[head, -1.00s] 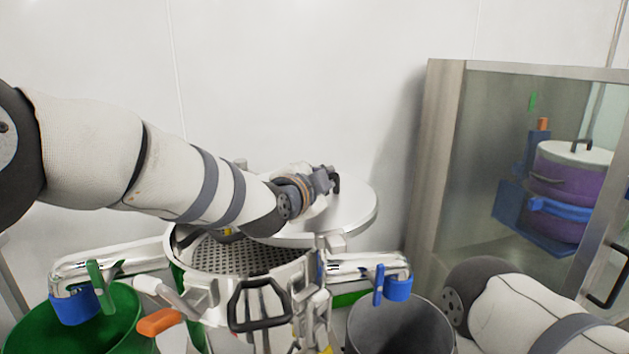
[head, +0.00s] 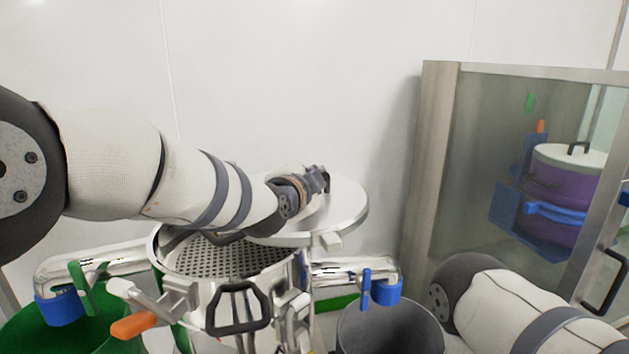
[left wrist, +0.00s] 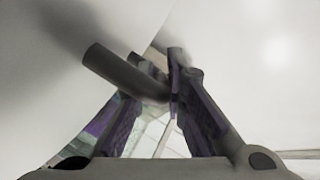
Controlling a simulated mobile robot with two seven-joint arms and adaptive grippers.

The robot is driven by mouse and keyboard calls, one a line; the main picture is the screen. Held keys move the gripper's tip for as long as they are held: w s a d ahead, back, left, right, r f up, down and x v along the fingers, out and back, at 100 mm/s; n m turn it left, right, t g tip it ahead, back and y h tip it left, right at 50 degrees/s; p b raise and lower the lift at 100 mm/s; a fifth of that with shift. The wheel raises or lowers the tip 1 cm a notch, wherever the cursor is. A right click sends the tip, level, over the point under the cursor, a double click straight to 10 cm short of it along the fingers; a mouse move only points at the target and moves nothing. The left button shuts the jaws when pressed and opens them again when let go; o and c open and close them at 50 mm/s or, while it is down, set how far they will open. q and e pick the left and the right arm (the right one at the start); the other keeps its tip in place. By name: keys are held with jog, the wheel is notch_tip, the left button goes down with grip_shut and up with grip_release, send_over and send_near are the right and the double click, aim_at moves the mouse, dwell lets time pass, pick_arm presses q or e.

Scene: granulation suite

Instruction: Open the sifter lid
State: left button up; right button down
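The sifter's round steel lid (head: 345,211) is swung to the right and overhangs the right part of the sifter body (head: 205,283). The perforated mesh (head: 215,257) is uncovered on the left and front, with the lid still over its back right edge. My left gripper (head: 322,178) is at the lid's handle, on top of the lid. In the left wrist view, the dark bar of the handle (left wrist: 118,70) runs between the converging fingers of my left gripper (left wrist: 163,62), which look shut on it. My right gripper is out of view; only my right arm shows at lower right.
A green bin (head: 75,325) stands at lower left and a grey bin (head: 390,330) at lower right. An orange-tipped lever (head: 135,326) and a black loop handle (head: 237,308) stick out in front. A glazed cabinet (head: 440,160) stands at right, with open wall behind.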

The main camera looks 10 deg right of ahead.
pick_arm(q)
jog(key=o, duration=0.4)
jog(key=shift+c, duration=0.2)
jog(key=shift+s+a, duration=0.1)
notch_tip(320, 180, up, 3)
send_over(292, 230)
jog(key=shift+s+f, duration=0.1)
jog(key=shift+f, duration=0.05)
jog(key=shift+c, duration=0.5)
